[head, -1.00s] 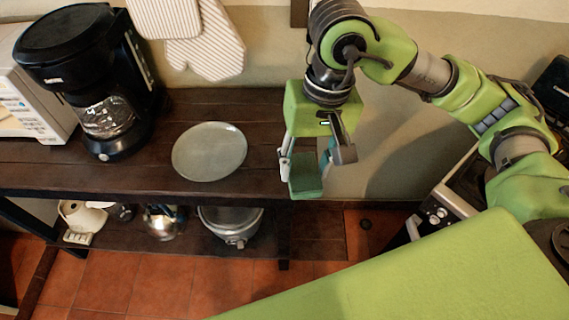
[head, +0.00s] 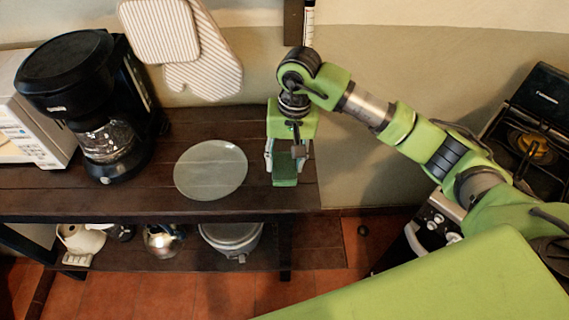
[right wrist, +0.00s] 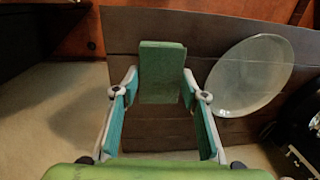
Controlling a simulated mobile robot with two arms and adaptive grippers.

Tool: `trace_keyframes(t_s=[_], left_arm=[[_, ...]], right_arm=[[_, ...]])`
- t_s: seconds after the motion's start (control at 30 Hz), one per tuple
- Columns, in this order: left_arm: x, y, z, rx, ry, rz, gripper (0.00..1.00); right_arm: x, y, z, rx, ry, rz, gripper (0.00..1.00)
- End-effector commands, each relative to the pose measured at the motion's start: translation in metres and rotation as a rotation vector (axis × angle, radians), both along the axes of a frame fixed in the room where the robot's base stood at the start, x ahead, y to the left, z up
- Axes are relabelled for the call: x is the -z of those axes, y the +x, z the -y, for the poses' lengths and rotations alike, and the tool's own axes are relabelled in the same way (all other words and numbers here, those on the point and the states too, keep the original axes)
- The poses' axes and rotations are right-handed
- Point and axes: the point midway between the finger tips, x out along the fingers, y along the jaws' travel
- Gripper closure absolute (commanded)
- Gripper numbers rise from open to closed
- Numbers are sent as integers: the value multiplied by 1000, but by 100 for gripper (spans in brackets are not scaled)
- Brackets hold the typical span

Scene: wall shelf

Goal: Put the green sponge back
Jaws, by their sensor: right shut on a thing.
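The green sponge (head: 285,174) is a rectangular block held upright at the right end of the dark wooden shelf. My right gripper (head: 286,152) points down and is shut on the sponge. In the right wrist view, the sponge (right wrist: 162,72) sits between the two fingertips (right wrist: 160,92), with the shelf top behind it. I cannot tell whether the sponge's lower end touches the wood. My left gripper is not in view.
A pale round plate (head: 210,170) lies just left of the sponge on the shelf top (head: 120,200). A black coffee maker (head: 90,95) stands farther left. Striped oven mitts (head: 205,65) hang on the wall. A pot (head: 232,236) is on the lower shelf. A stove (head: 530,135) is at right.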

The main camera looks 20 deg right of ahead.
Motion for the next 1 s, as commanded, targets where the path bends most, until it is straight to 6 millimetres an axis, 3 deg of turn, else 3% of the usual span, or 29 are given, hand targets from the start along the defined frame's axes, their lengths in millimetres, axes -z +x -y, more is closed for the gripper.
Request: trace_keyframes(t_s=[0.4,0.83,0.87,0.9,1.0], left_arm=[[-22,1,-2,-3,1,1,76],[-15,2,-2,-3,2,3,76],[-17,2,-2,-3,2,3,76],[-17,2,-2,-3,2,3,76],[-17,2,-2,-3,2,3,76]], right_arm=[[37,7,0,0,1,-2,95],[45,8,1,-1,0,1,95],[43,8,1,-1,0,1,53],[43,8,1,-1,0,1,44],[43,8,1,-1,0,1,44]])
